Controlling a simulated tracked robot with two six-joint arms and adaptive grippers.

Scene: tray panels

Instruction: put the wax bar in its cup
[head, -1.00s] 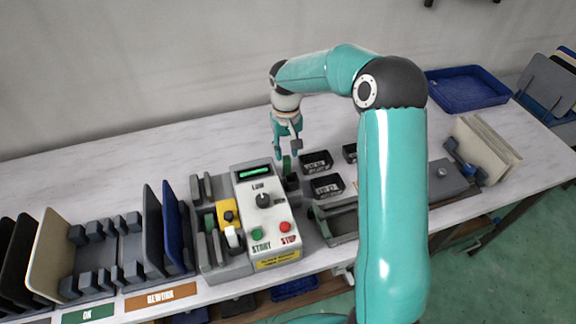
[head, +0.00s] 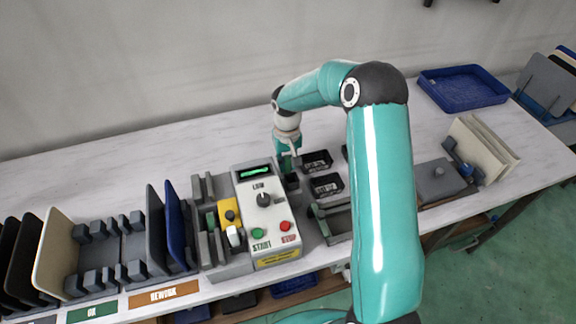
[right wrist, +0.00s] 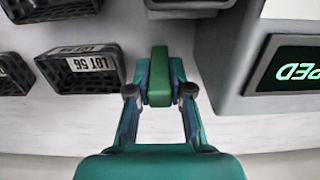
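The wax bar (right wrist: 159,80) is a small green block with a rounded top end in the right wrist view. My right gripper (right wrist: 160,88) has a finger against each side of it and is shut on it. In the head view my right gripper (head: 287,158) points down just behind a small dark grey cup (head: 291,182) at the right side of the control box. The bar is mostly hidden there, and I cannot tell whether it touches the cup. My left gripper is not in view.
The control box (head: 262,215) with knob and buttons stands left of the cup. Black bins (head: 326,185) with lot labels stand close on the right. A yellow part (head: 228,214) sits in grey holders at left. The bench behind is clear. A blue tray (head: 462,90) is far right.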

